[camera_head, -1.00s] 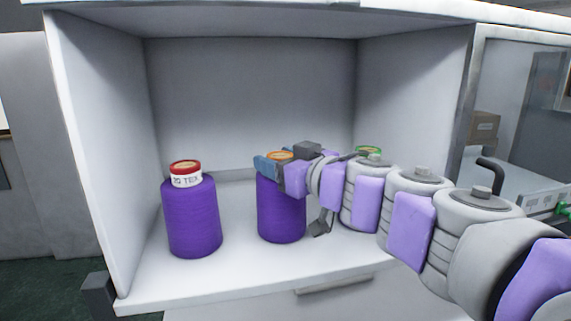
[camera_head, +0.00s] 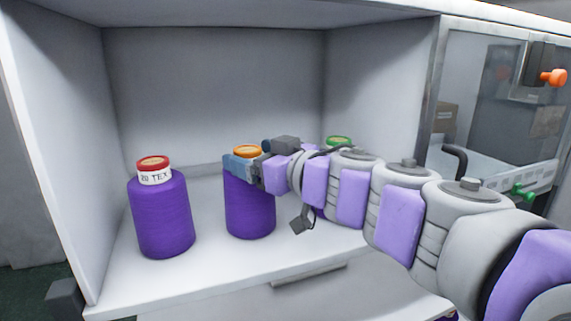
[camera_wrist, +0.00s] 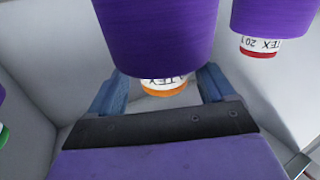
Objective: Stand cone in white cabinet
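The white cabinet (camera_head: 210,265) is open at the front. A purple cone with an orange top (camera_head: 250,205) stands upright on its floor near the middle. My gripper (camera_head: 245,162) is at this cone's neck. In the wrist view, my gripper's blue fingers (camera_wrist: 162,90) lie on either side of the orange-topped cone (camera_wrist: 155,35), with gaps showing between them and the neck; it is open. A purple cone with a red top (camera_head: 160,215) stands to the left. A green-topped cone (camera_head: 338,141) stands to the right, mostly hidden behind my arm.
The cabinet's side walls and low ceiling enclose the cones. A drawer handle (camera_head: 310,275) sits below the front edge. To the right is a glass-fronted unit (camera_head: 485,110) with a dark handle (camera_head: 456,158) and an orange knob (camera_head: 553,77). Floor space shows between the red-topped and orange-topped cones.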

